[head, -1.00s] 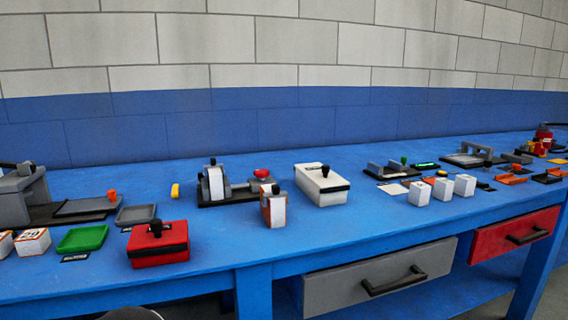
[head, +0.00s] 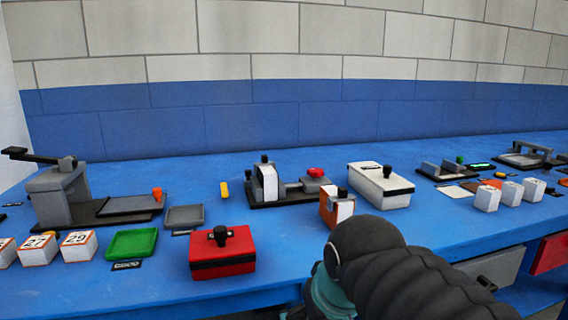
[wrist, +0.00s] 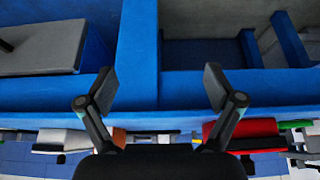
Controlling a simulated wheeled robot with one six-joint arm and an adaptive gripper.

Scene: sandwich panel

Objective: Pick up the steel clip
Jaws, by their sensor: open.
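I cannot make out a steel clip in either view. My gripper (wrist: 160,88) is open and empty in the wrist view, its two fingers spread wide apart in front of the blue bench. In the head view my dark ribbed arm covers the lower right, and my gripper's fingers cannot be made out there. The arm hides part of the bench front and its top. Small parts on the bench are too small to tell apart.
On the blue bench (head: 290,225) stand a red box (head: 222,262), a green tray (head: 131,243), a white box (head: 380,194), an orange-and-white block (head: 337,213) and a grey press (head: 60,192). White numbered blocks stand at the left. A grey drawer (head: 500,266) is partly hidden.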

